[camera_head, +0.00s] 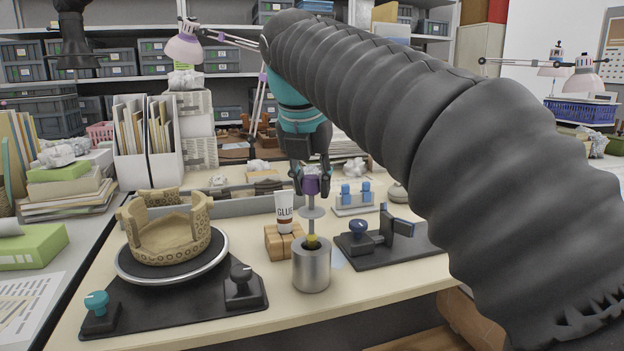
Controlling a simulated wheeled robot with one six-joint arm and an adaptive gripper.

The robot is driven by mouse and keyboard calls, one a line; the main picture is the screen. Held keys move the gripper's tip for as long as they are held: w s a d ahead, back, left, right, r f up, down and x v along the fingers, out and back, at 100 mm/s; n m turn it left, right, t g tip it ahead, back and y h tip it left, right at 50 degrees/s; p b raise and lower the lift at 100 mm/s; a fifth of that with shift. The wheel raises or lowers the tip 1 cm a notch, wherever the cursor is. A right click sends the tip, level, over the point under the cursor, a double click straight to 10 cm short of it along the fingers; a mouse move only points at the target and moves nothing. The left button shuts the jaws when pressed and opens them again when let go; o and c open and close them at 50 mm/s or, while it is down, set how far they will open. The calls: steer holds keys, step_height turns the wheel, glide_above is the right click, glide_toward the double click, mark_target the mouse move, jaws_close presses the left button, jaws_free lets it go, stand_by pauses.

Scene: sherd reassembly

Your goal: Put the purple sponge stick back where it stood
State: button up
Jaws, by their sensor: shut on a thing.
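The purple sponge stick (312,186) is upright, with a purple top, a pale disc below it, a thin shaft and a yellowish tip. My gripper (311,188) points down, shut on the purple top. The tip shows at the mouth of a metal pot (311,268) on the table. I cannot tell how far the tip is inside the pot, or whether it touches it. The fingers hide part of the purple top. A small white rack (354,211) with two blue-topped pieces stands behind and to the right.
A glue tube (284,211) stands in a wooden block (282,243) close left of the pot. A turntable (126,266) bears a partly rebuilt tan vessel (170,243). A black stand (385,250) with a blue knob is at the right.

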mark_target(311, 206)
steer(key=shift+f+b, duration=1.4)
steer(key=shift+f, duration=1.6)
steer(key=o, duration=0.9)
steer(key=shift+o, duration=0.2)
steer(key=v, duration=1.2)
